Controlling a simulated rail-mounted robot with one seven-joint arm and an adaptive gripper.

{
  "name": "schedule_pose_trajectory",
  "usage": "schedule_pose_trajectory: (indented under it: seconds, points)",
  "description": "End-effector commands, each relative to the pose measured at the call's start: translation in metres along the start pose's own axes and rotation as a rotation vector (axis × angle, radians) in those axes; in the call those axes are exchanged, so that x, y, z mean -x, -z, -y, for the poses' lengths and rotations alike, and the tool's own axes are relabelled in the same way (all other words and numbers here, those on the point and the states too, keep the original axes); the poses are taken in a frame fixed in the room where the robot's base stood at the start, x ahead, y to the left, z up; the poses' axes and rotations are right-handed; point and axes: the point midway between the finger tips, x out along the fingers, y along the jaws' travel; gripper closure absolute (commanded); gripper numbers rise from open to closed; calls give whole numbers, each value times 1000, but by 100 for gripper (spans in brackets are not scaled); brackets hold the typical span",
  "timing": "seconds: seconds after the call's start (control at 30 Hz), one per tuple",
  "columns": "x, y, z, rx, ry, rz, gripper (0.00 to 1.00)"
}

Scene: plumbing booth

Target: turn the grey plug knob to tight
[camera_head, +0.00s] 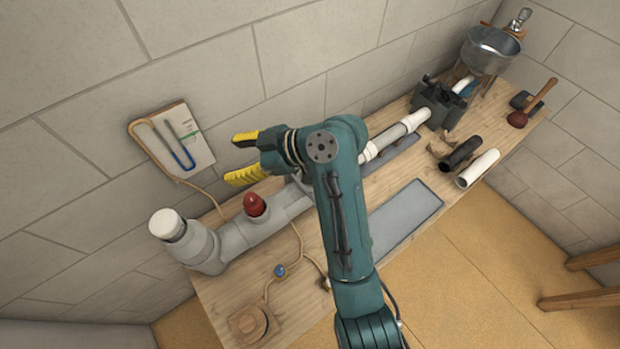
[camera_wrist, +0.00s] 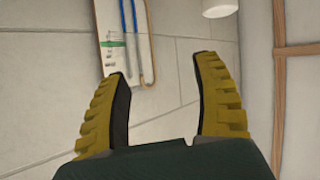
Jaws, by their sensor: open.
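A pale grey-white round cap (camera_head: 168,225), which looks like the plug knob, tops the short upright branch at the left end of the thick grey pipe (camera_head: 232,234). A whitish cylinder (camera_wrist: 220,8) at the top of the wrist view is probably the same cap, cut off by the edge. My gripper (camera_head: 235,160) has yellow fingers pointing left, spread apart. It is above the bench near the wall, to the right of and apart from the cap. In the wrist view my gripper (camera_wrist: 160,72) is open with nothing between its fingers.
A red knob (camera_head: 255,205) stands on the grey pipe between the cap and my arm. A board with a blue tube (camera_head: 176,140) hangs on the wall behind. A cord with a blue bead (camera_head: 280,270) lies on the bench. A dark vise (camera_head: 438,103) holds the pipe farther right.

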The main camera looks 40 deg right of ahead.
Motion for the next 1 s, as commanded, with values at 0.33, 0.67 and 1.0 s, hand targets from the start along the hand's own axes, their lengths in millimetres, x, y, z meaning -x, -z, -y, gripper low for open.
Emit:
schedule_pose_trajectory:
  seconds: [0.33, 0.67, 1.0]
  points:
    - [111, -242, -72, -247, -194, -63, 34]
    - [156, -283, -84, -277, -308, -55, 34]
    - [81, -283, -106, -278, -305, -54, 34]
